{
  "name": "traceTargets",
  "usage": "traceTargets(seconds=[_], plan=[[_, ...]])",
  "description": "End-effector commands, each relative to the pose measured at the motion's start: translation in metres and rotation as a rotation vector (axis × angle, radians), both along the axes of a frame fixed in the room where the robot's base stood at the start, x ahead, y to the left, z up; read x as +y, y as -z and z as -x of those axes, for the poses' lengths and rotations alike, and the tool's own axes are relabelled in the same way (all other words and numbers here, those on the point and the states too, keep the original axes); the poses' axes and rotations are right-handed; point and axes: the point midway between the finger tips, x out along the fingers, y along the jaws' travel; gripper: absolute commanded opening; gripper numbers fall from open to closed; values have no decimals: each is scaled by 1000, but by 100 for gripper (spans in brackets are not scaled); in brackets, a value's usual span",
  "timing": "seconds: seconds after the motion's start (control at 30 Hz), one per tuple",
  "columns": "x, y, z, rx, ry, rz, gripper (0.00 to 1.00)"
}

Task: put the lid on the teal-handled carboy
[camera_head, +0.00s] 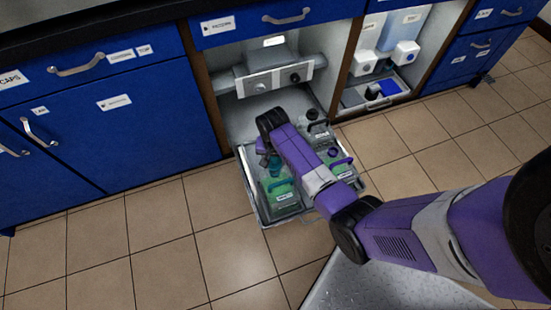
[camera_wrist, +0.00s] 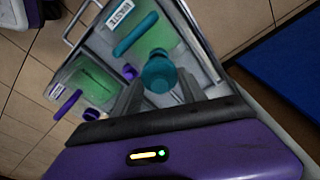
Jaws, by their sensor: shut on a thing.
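The teal-handled carboy (camera_head: 284,201) holds green liquid and stands at the left of a pull-out tray. Its teal handle (camera_wrist: 135,34) and white label (camera_wrist: 119,14) show in the wrist view. A round teal lid (camera_wrist: 159,73) is between the fingertips of my gripper (camera_wrist: 150,95), which is shut on it. In the head view the lid (camera_head: 275,164) is just behind the teal handle, below my gripper (camera_head: 266,153). The carboy's mouth is hidden, and I cannot tell whether the lid touches it.
A purple-handled carboy (camera_wrist: 84,83) with green liquid stands beside it in the tray (camera_head: 251,194). A small purple part (camera_wrist: 130,72) lies between them. The cabinet housing (camera_head: 273,80) is behind. Open floor (camera_head: 170,240) lies in front and left.

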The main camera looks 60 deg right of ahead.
Motion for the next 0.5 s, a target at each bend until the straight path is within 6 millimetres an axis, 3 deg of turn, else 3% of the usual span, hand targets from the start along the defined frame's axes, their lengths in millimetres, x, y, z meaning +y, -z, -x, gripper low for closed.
traceTargets(seconds=[0.5], plan=[[0, 43, 0, 1, 0, 0, 11]])
